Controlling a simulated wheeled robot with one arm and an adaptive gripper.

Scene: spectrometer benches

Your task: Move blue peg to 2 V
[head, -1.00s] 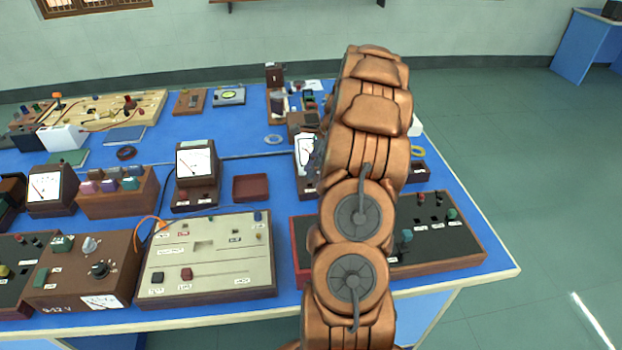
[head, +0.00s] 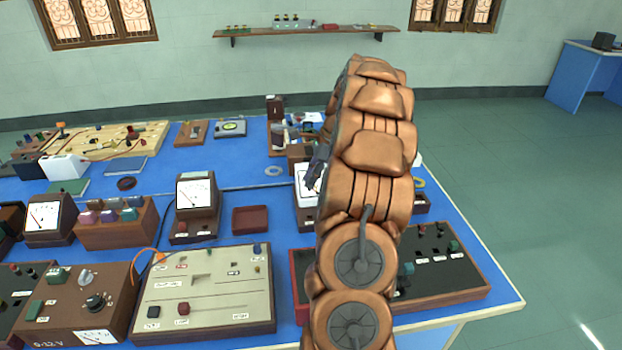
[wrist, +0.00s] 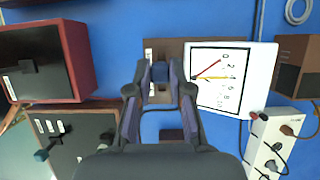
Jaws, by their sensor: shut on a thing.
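My gripper (wrist: 160,85) is shut on the blue peg (wrist: 160,71), a small dark blue piece between its fingertips in the wrist view. The gripper is over the brown base of a meter, beside its white dial (wrist: 233,79) with a red needle. Pale labels show on the base left of the fingertips; their text is too small to read. In the head view the same meter (head: 308,180) is partly covered by my arm, and the gripper is a dark sliver (head: 315,173) beside it; the peg is hidden there. I cannot tell whether the peg touches the base.
A red-walled box (wrist: 85,62) and a black panel (wrist: 72,140) with knobs lie at the left of the wrist view. A white strip with terminals and cables (wrist: 272,140) lies at lower right. In the head view, a second meter (head: 195,194) and an empty red tray (head: 263,220) stand left.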

